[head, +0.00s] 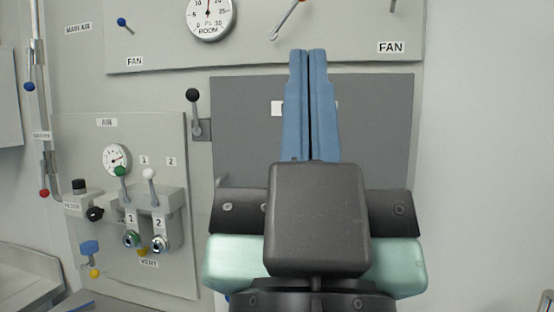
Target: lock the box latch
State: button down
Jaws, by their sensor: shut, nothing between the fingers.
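The box is a dark grey flat panel (385,110) on the wall, partly hidden behind my gripper. Its latch (196,115) is a short lever with a black ball knob at the panel's left edge. The lever stands upright from a small grey bracket, knob at the top. My gripper (307,52) has two long blue fingers, shut together and pointing up in front of the panel. The fingers are to the right of the latch and apart from it in the picture. Nothing shows between them. The lower middle of the panel is hidden.
An upper panel carries a round gauge (208,17) and FAN levers, including a blue-knobbed one (122,23). At the left an AIR panel (70,135) carries another gauge, green and white knobs and valves. The wall at the right (480,170) is bare.

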aim_at(192, 95)
jog(key=i+j+z, duration=0.2)
jog(key=i+j, duration=0.15)
jog(key=j, duration=0.3)
jog(key=i+j+z, duration=0.1)
jog(key=i+j, duration=0.1)
jog(key=j, duration=0.1)
